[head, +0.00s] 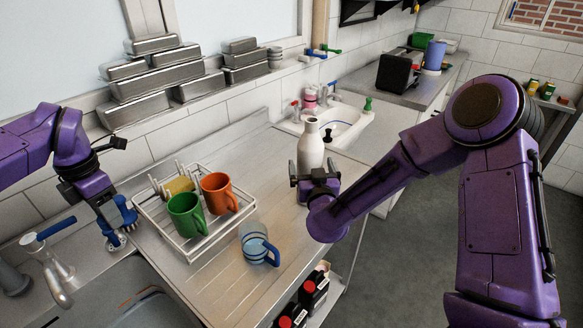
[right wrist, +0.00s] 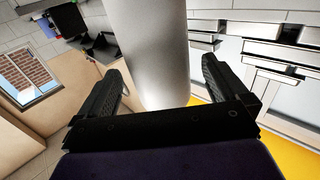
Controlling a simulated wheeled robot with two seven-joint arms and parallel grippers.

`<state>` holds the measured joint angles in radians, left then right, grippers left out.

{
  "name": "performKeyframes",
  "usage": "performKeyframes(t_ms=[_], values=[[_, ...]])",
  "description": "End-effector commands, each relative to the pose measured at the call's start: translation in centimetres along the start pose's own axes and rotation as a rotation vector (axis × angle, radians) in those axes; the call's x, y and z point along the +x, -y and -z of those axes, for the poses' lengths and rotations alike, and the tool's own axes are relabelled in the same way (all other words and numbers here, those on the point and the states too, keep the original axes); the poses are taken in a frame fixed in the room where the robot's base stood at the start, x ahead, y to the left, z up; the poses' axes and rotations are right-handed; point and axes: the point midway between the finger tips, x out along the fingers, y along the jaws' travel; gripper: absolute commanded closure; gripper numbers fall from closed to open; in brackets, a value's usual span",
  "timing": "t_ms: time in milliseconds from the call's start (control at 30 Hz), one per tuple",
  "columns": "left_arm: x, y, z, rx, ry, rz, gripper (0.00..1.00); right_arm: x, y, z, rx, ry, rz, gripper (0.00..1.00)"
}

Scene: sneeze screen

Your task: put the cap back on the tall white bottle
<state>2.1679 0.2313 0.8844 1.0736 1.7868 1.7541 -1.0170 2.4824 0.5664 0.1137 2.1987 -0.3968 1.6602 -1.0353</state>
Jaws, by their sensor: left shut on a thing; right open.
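The tall white bottle (head: 311,148) stands upright on the metal counter near its right edge. No separate cap shows on its narrow top in the head view. My right gripper (head: 314,183) is open low at the bottle, with a finger on either side of it. In the right wrist view the bottle (right wrist: 152,50) is a pale cylinder between the open fingers (right wrist: 170,92), with a gap to the right finger. My left gripper (head: 118,222) is shut on a small blue thing above the left sink's edge. I cannot tell whether this is the cap.
A white dish rack (head: 188,252) holds a green mug (head: 186,214) and an orange mug (head: 216,192). A clear blue-banded mug (head: 255,243) stands between the rack and the counter's front edge. Dark red-capped bottles (head: 314,287) sit below that edge. A white basin (head: 345,118) lies behind the bottle.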

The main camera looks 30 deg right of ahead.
Motion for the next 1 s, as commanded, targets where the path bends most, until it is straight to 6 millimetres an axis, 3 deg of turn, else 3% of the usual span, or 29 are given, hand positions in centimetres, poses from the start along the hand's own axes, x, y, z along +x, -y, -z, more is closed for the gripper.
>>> performKeyframes(t_ms=[400,767,1000], values=[[-2.3,-0.1,-0.1,0.0,-0.001,0.002,0.83,5.1,-0.2,-0.2,-0.001,0.002,-0.001,0.0],[-2.3,-0.2,-0.1,-0.001,-0.001,0.002,0.83,5.3,0.0,-0.3,0.0,0.001,0.002,0.0],[-2.3,-0.1,-0.1,0.0,-0.001,0.002,0.83,5.3,-0.1,-0.2,0.001,-0.001,0.001,0.75]])
